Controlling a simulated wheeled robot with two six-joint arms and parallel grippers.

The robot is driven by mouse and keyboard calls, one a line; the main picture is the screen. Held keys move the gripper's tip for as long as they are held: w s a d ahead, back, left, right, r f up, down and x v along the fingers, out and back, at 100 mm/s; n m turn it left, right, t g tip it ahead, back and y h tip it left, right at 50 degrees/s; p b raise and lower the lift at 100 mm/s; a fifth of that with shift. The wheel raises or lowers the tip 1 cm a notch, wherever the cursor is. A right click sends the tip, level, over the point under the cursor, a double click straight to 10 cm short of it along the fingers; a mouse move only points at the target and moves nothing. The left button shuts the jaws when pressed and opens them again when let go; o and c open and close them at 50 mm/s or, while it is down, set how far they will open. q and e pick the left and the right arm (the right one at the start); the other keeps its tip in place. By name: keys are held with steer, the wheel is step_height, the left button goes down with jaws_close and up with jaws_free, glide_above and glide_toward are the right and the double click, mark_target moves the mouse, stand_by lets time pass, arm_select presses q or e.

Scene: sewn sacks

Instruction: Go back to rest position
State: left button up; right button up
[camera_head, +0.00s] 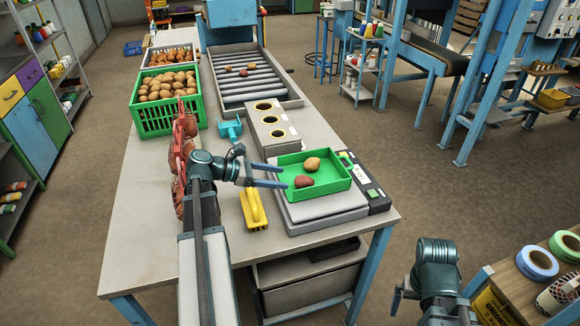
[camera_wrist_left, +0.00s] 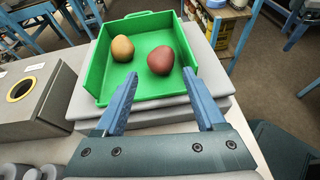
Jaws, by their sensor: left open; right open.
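My left gripper (camera_head: 268,176) is open and empty, just left of the green tray on the scale, with its fingers pointing at the tray. In the left wrist view its two blue fingers (camera_wrist_left: 168,105) stand apart at the tray's near open side. The green tray (camera_head: 335,184) holds a yellowish potato (camera_head: 312,164) and a reddish potato (camera_head: 304,181). Both also show in the left wrist view, the yellowish one (camera_wrist_left: 122,48) left of the reddish one (camera_wrist_left: 160,60). My right gripper (camera_head: 397,296) is low at the lower right, beside the table and away from the objects.
A green crate of potatoes (camera_head: 166,121) stands at the back left, near a roller conveyor (camera_head: 255,88). A grey block with round holes (camera_head: 268,128) is behind the tray. The table's front left (camera_head: 145,235) is clear.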

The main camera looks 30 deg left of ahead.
mark_target(297, 180)
arm_select(q)
steer(key=b+x, duration=0.3)
steer(key=x, duration=0.4)
steer(key=shift+w+d+f, duration=0.15)
steer(key=shift+d+f, duration=0.05)
steer(key=shift+f, duration=0.1)
steer(key=shift+r, duration=0.35)
steer(key=shift+f, duration=0.15)
